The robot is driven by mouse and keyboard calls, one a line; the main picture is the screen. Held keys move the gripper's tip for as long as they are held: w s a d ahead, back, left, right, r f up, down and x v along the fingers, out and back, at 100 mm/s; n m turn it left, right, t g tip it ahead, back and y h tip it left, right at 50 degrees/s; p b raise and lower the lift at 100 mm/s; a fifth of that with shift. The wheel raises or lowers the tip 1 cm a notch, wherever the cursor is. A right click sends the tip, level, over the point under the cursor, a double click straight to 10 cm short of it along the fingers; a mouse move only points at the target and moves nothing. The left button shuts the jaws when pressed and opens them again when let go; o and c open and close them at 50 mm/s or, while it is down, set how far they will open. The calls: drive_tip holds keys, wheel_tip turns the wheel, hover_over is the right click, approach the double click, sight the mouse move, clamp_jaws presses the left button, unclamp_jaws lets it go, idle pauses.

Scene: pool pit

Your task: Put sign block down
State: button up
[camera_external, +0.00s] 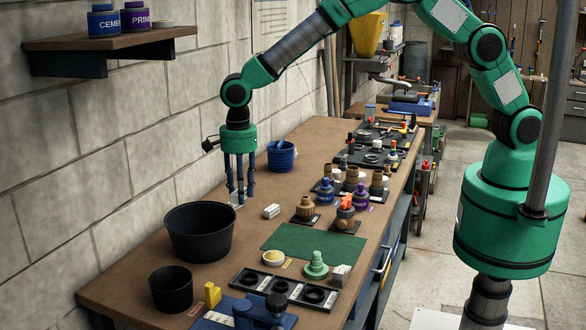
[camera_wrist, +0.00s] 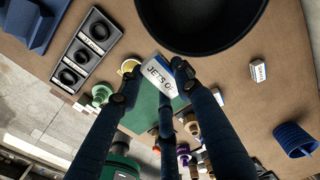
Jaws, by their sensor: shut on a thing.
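The sign block (camera_wrist: 157,78) is a small white block with dark lettering that reads "JETS O…" and a blue edge. My gripper (camera_wrist: 156,85) is shut on it, with the block between the fingertips. In the external view my gripper (camera_external: 238,197) points down behind the black bucket, and the block (camera_external: 237,201) shows pale at the fingertips, low over the brown bench (camera_external: 330,140). I cannot tell whether it touches the bench. A second small white block (camera_external: 271,211) lies on the bench to the right; it also shows in the wrist view (camera_wrist: 258,71).
A large black bucket (camera_external: 199,235) stands close in front of my gripper. A blue ribbed pot (camera_external: 281,156) stands behind it to the right. A green mat (camera_external: 315,243), a black three-ring tray (camera_external: 283,289) and several fittings fill the front and right. Bare bench surrounds the second block.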

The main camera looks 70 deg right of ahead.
drive_tip(key=w+a+r+p, duration=0.1)
drive_tip(key=w, duration=0.5)
drive_tip(key=w+a+r+p, duration=0.1)
drive_tip(key=w+a, duration=0.1)
drive_tip(key=w, duration=0.3)
drive_tip(key=shift+w+a+r, duration=0.3)
drive_tip(key=shift+w+r, duration=0.05)
drive_tip(key=shift+r, duration=0.05)
drive_tip(key=shift+f, duration=0.15)
wheel_tip(320, 180, down, 11)
drive_tip(key=b, duration=0.3)
drive_tip(key=shift+r+b, duration=0.2)
drive_tip(key=shift+b, duration=0.2)
idle(0.3)
drive_tip(key=o, duration=1.2)
drive_tip(key=shift+o, duration=0.2)
drive_tip(key=shift+r, duration=0.1)
